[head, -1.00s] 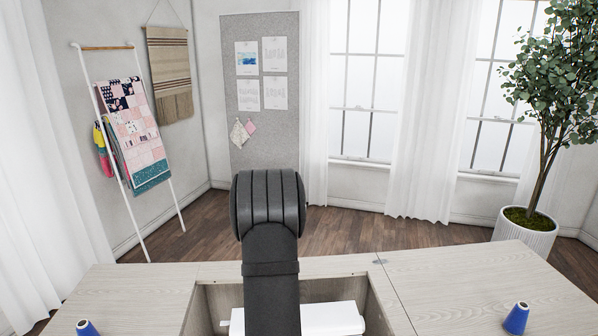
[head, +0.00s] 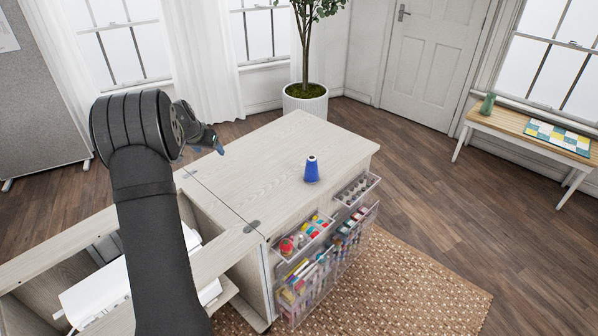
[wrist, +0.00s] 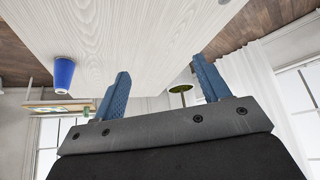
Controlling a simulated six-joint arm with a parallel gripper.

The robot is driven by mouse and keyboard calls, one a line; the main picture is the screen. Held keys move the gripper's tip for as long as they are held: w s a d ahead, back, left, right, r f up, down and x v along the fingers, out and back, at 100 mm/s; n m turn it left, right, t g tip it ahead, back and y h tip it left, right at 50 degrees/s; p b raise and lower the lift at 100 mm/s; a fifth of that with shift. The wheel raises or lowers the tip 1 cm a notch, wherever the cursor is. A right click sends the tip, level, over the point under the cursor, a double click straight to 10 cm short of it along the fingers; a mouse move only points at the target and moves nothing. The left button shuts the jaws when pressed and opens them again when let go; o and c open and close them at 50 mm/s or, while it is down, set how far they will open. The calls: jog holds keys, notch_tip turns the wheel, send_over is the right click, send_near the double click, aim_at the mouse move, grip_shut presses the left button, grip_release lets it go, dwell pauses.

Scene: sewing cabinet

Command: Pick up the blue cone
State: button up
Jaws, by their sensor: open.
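The blue cone (head: 311,171) is a spool with a pale tip, upright on the light wood cabinet top (head: 262,150), toward its right edge in the head view. In the wrist view the blue cone (wrist: 64,73) shows at the left, outside the jaws. My gripper (head: 219,146) is at the left of the cone, above the far left part of the top, apart from the cone. In the wrist view my gripper (wrist: 160,80) has its two blue fingers spread wide with nothing between them.
Clear drawers (head: 305,270) with sewing supplies stick out below the cone at the cabinet's front. An open well with a white machine (head: 95,295) lies at the left. A potted tree (head: 305,100) stands behind. The top around the cone is clear.

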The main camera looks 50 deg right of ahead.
jog(key=s+d+m+g, duration=0.2)
jog(key=s+d+m, duration=0.1)
jog(key=s+d, duration=0.75)
jog(key=m+g+h, duration=0.1)
jog(key=m, duration=0.2)
send_near(314, 165)
notch_tip(314, 165, up, 3)
jog(key=w+a, duration=0.3)
jog(key=x, duration=1.1)
jog(key=shift+s+d+r, duration=0.2)
jog(key=shift+d+r, duration=0.05)
jog(key=shift+d+f, duration=0.25)
jog(key=shift+f, duration=0.2)
jog(key=d+f, duration=0.2)
jog(key=shift+s+d+f, duration=0.3)
jog(key=shift+s+f, duration=0.1)
jog(key=shift+d+f, duration=0.4)
jog(key=shift+f, duration=0.2)
jog(key=c, duration=1.1)
